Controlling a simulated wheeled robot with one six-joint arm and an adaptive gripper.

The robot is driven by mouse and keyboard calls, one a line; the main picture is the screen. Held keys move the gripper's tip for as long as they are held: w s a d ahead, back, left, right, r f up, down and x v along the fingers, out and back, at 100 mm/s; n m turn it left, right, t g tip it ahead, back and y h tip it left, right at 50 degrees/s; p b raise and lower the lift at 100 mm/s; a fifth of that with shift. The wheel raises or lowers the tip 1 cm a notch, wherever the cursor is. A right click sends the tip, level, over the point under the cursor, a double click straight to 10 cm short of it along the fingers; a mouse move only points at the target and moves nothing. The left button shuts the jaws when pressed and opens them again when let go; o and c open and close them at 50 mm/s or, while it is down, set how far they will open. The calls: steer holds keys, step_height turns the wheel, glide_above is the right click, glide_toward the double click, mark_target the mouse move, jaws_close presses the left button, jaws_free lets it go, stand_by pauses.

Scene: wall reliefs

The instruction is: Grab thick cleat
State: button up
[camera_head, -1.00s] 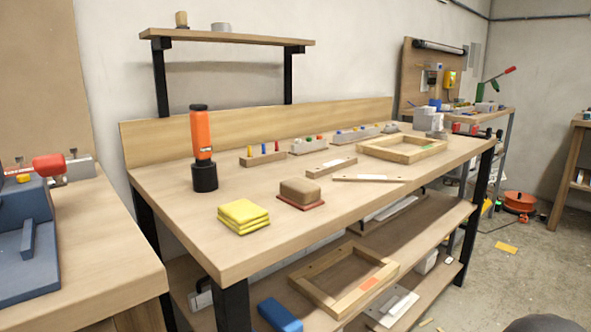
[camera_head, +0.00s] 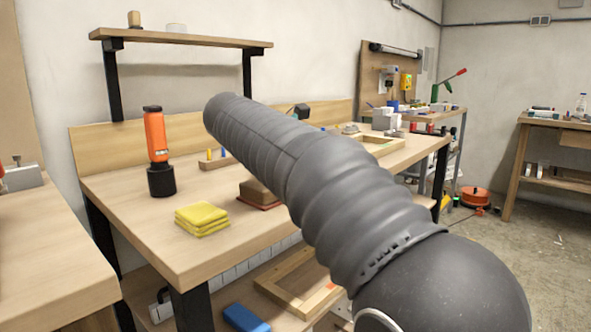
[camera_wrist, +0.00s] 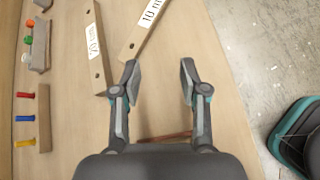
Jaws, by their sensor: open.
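Two pale wooden cleats lie on the bench top in the wrist view. One (camera_wrist: 97,50) has a label that seems to read 20 mm and looks like the thicker one. The other (camera_wrist: 145,28), labelled 10 mm, slants to its right. My gripper (camera_wrist: 160,75) is open and empty. Its left fingertip is close to the lower end of the 10 mm cleat, and the 20 mm cleat is to the left of that finger. In the head view my arm hides both cleats and most of the gripper.
A peg block (camera_wrist: 44,118) with coloured pegs and another holder (camera_wrist: 39,46) stand left of the cleats. The bench edge and floor (camera_wrist: 245,45) are to the right. In the head view, yellow pads (camera_head: 202,217) and an orange bottle (camera_head: 156,140) stand at the left.

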steer(key=w+a+n, duration=0.1)
steer(key=a, duration=0.3)
steer(key=w+a+r+n+t, duration=0.1)
steer(key=a+n, duration=0.1)
steer(key=a, duration=0.2)
steer(key=w+a+n+t+h, duration=0.1)
steer(key=a+n, duration=0.1)
steer(key=a, duration=0.1)
steer(key=shift+a+r, duration=0.15)
steer(key=shift+a, duration=0.25)
steer(key=shift+w, duration=0.2)
steer(key=b+x, duration=0.1)
steer(key=x, duration=0.7)
steer(key=shift+d+b, duration=0.1)
steer(key=shift+b, duration=0.3)
steer(key=shift+d+b+x, duration=0.2)
steer(key=shift+b+x, duration=0.5)
steer(key=shift+x, duration=1.95)
steer(key=shift+s+r, duration=0.1)
steer(key=shift+s, duration=0.05)
jaws_close()
